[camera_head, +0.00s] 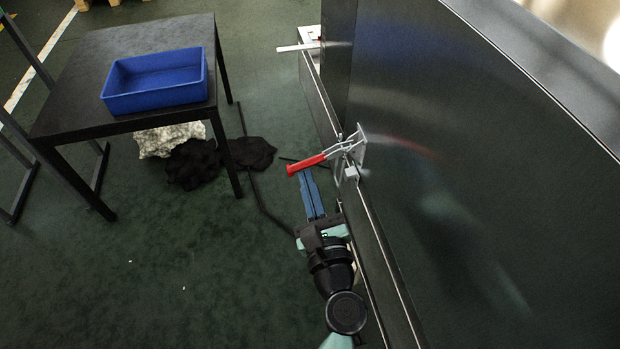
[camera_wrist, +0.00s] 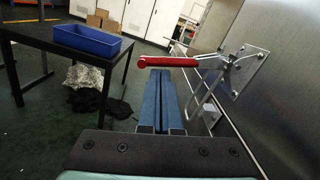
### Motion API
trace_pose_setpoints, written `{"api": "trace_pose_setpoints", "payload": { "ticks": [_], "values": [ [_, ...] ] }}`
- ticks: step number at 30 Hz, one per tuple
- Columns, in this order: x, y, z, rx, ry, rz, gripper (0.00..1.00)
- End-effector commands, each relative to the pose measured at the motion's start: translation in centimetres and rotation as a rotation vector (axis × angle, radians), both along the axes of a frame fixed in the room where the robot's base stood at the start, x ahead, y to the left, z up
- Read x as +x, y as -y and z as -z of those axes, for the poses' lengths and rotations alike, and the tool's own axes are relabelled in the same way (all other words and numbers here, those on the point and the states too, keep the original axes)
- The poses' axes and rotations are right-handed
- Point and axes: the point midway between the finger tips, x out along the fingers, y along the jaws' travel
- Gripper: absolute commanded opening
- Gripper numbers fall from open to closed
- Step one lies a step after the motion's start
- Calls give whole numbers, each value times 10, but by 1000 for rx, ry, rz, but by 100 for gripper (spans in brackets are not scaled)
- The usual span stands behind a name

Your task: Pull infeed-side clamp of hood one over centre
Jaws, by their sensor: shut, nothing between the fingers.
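A toggle clamp (camera_head: 346,150) with a red-sleeved handle (camera_head: 307,163) is mounted on the side of a dark metal hood (camera_head: 450,170). The handle sticks out from the hood to the left. My gripper (camera_head: 312,178) has its blue fingers shut and empty, pointing at the handle from the near side. In the wrist view the red handle (camera_wrist: 172,62) lies across just beyond the fingertips (camera_wrist: 158,74), and the clamp's plate (camera_wrist: 248,68) is on the right. I cannot tell whether the fingertips touch the handle.
A black table (camera_head: 66,100) with a blue bin (camera_head: 155,95) stands at the left. White and black cloth heaps (camera_head: 168,138) lie on the floor beside it. The hood wall and its lower rail (camera_head: 385,265) run close along my arm's right. The floor at lower left is clear.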

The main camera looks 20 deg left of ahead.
Motion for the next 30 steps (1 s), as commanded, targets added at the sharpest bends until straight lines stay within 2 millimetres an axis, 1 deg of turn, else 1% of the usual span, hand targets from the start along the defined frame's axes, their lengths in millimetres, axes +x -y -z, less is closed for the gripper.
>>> {"api": "trace_pose_setpoints", "payload": {
  "ticks": [1,5,17,30],
  "values": [
    [-1,-1,-8,21,-14,0,0],
    [-3,-4,-18,95,-65,-2,0],
    [-6,-9,-55,410,-278,0,0],
    [-1,-2,-94,754,-508,1,0]
  ]
}}
